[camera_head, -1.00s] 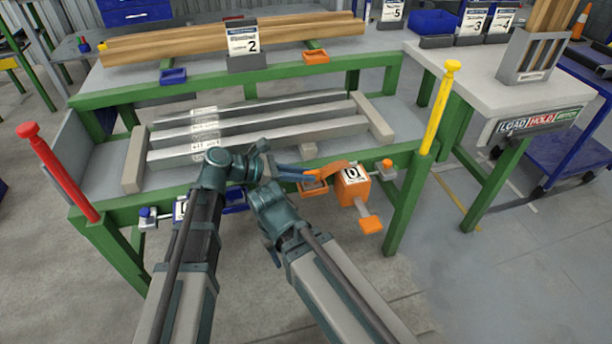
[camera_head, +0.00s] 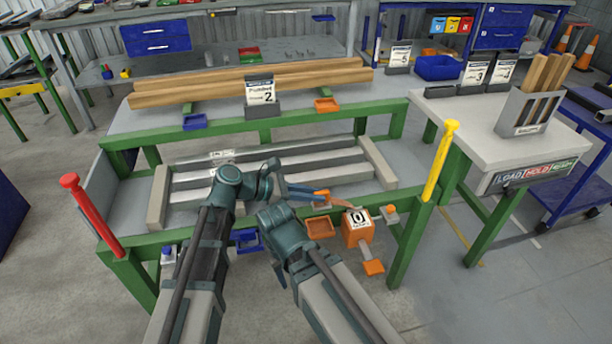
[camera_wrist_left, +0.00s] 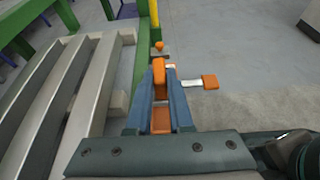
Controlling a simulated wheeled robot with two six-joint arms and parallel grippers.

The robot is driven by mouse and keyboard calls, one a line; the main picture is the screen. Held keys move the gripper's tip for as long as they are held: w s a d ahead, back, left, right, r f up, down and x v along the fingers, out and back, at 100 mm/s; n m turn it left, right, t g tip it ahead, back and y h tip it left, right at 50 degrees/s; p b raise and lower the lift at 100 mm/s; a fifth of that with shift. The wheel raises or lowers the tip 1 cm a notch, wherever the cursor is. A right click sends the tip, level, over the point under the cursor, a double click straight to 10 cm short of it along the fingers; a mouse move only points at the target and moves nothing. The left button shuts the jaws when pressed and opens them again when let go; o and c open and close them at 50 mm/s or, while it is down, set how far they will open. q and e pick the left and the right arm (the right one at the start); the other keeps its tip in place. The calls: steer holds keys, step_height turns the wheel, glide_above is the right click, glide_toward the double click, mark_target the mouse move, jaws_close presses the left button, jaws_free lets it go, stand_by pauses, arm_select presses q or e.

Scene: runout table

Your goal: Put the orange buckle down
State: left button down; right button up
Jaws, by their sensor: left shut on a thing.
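The orange buckle (camera_head: 322,195) is between the blue fingers of my left gripper (camera_head: 312,194), which is shut on it. In the head view it is held above the table's green front rail, near the small orange tray (camera_head: 320,227). An orange strap (camera_head: 342,204) shows between the buckle and the orange box marked 0 (camera_head: 357,229). In the left wrist view the buckle (camera_wrist_left: 158,76) stands between the fingertips, with the orange tray (camera_wrist_left: 160,118) seen below between the fingers. My right arm's wrist shows in the head view, but its fingers are hidden.
Metal bars (camera_head: 270,172) lie on the table left of the buckle. A yellow post (camera_head: 440,160) stands at the right corner and a red post (camera_head: 90,215) at the left. A blue tray (camera_head: 248,240) hangs on the front rail. An orange tab (camera_head: 373,267) sticks out below the box.

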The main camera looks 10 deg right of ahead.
step_height(320, 180, up, 23)
steer(key=p, duration=2.3)
